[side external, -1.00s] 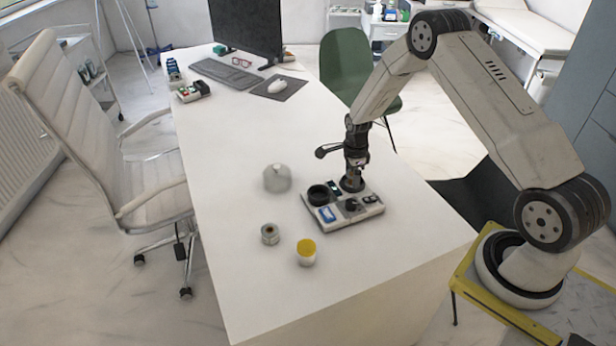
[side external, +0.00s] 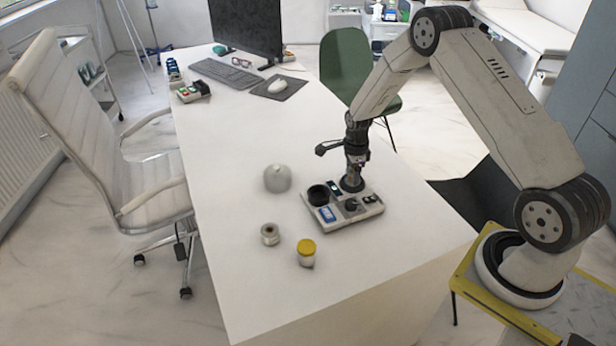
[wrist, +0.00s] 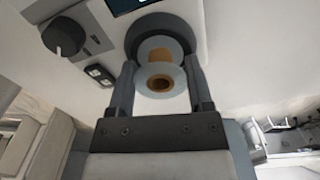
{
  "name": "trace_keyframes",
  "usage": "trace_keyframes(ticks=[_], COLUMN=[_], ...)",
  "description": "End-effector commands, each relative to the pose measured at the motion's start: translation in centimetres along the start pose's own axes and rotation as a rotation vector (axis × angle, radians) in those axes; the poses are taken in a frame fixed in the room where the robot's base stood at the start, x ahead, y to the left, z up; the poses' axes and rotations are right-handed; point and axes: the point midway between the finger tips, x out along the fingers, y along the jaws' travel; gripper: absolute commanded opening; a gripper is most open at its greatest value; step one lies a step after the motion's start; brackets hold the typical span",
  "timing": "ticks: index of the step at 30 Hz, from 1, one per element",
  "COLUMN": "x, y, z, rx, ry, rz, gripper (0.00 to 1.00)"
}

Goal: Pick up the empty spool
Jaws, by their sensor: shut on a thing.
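The spool (wrist: 160,80), with pale round flanges and an orange-brown hollow core, is between my gripper's fingers in the wrist view. My gripper (wrist: 160,68) is shut on it. Beyond the spool is a dark round ring (wrist: 160,24) on the light device panel; I cannot tell whether the spool is still inside it. In the side view my gripper (side external: 352,181) points down at the back of the panel (side external: 345,219). There the spool is mostly hidden by the fingers.
The panel also has a black cup-like ring (side external: 318,194) and a knob. A small cylinder with a hollow centre (side external: 270,234), a yellow-lidded jar (side external: 306,251) and a grey rounded object (side external: 277,178) stand left of it. Much of the white desk (side external: 240,130) is clear.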

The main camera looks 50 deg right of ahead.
Motion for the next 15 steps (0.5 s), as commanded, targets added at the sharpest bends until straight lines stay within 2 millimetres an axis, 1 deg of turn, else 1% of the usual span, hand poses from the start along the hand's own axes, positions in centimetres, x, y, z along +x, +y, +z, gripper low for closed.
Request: trace_keyframes(ticks=[6,11,15], x=[-2.4,-3.9,-5.6], y=[-0.1,1.3,2.6], z=[0.0,-0.4,-0.8], rx=[0.000,0.001,0.001], ry=[0.000,0.000,0.000], rz=[-0.003,-0.002,-0.003], gripper=[0.11,0.11,0.11])
